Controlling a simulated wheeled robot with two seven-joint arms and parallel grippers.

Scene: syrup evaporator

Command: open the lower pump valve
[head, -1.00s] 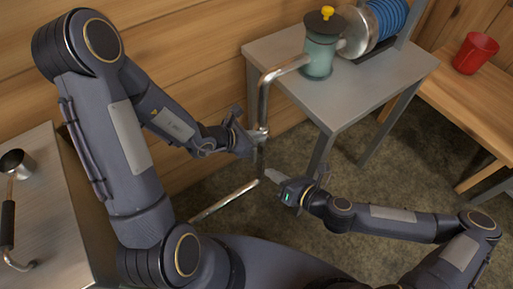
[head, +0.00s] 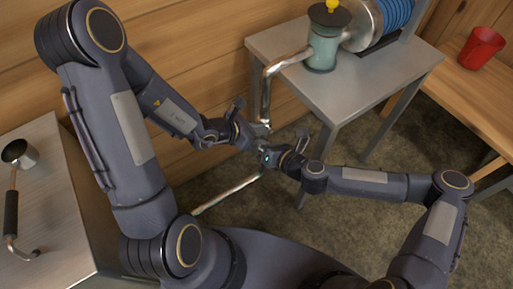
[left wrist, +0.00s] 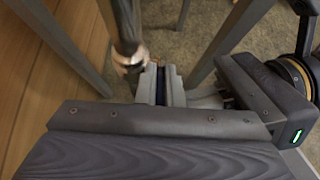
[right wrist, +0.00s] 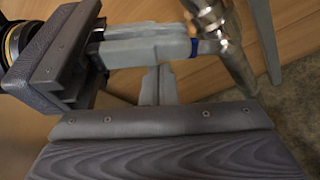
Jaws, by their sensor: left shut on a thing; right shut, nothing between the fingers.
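The metal pump pipe (head: 266,95) runs down from the table, with a joint at its lower end; it also shows in the left wrist view (left wrist: 124,25) and the right wrist view (right wrist: 228,55). A blue valve lever (right wrist: 204,47) sticks out beside the pipe. My left gripper (head: 258,133) is shut on this lever, and its fingers (left wrist: 162,85) cover most of it. My right gripper (head: 266,156) is shut and empty, just below the left one. In the right wrist view its fingers (right wrist: 157,85) are close together, apart from the lever.
A grey metal table (head: 345,90) carries a green pump pot (head: 322,50) and a blue coiled hose (head: 394,15). A lower pipe (head: 228,194) slants to the left near the floor. A red cup (head: 481,48) stands on a wooden bench. A steel counter (head: 60,235) is at left.

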